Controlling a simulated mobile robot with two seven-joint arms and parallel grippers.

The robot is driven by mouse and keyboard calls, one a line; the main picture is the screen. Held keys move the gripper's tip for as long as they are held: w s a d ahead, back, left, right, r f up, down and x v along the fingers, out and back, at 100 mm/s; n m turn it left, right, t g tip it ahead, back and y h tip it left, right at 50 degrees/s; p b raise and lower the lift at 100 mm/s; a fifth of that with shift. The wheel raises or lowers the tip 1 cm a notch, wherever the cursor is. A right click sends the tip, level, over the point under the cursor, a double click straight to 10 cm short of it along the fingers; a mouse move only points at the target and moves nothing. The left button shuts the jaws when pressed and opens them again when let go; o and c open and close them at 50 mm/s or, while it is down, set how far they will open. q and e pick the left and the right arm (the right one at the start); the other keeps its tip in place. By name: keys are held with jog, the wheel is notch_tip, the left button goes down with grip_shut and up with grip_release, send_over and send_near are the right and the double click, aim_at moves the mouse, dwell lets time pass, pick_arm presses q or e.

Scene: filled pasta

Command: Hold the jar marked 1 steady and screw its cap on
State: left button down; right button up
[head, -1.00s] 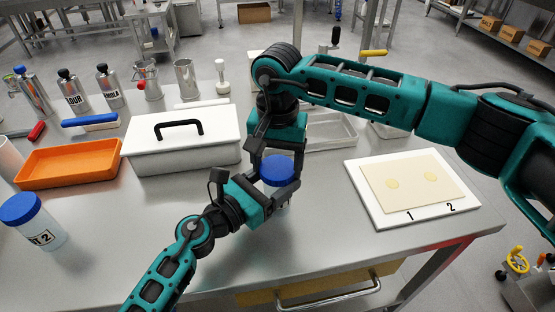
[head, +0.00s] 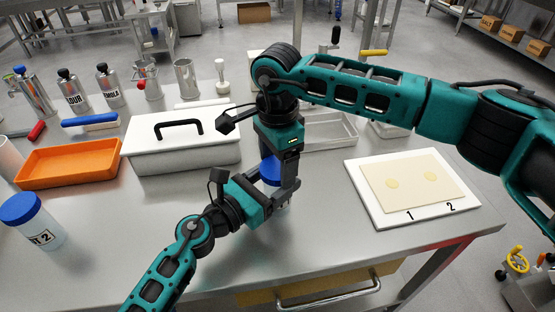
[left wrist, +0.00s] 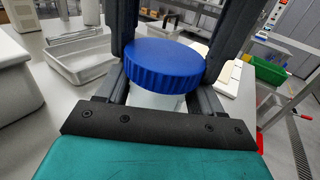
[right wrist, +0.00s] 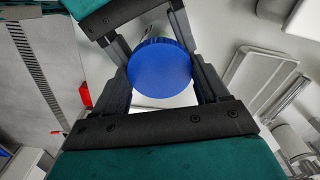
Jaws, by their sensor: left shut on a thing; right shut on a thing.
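A blue ribbed cap (head: 268,171) sits on top of a pale jar, both mostly hidden by my grippers in the head view. In the left wrist view the cap (left wrist: 165,66) covers the white jar body (left wrist: 155,102). My left gripper (head: 278,198) is shut around the jar body from the front left. My right gripper (head: 281,168) points down from above and is shut on the cap; the cap also shows between its fingers in the right wrist view (right wrist: 160,67). No number shows on this jar, and the cap's threads are hidden.
Another blue-capped jar (head: 33,221), marked 2, stands at the left. An orange tray (head: 68,178) and a white lidded box (head: 182,158) lie behind. A white board (head: 378,221) with pasta sheet (head: 412,184) lies right. The front table middle is clear.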

jog(key=o, duration=1.2)
jog(key=shift+c, duration=0.2)
jog(key=shift+r, duration=2.3)
jog(key=shift+c, duration=0.4)
jog(key=n, duration=0.1)
jog(key=r+n, duration=0.1)
jog(key=n, duration=0.2)
jog(key=shift+r+n, duration=0.35)
jog(key=shift+n, duration=0.05)
jog(key=n, duration=0.1)
jog(key=r+n, duration=0.1)
jog(key=n, duration=0.3)
jog(key=shift+r, duration=0.35)
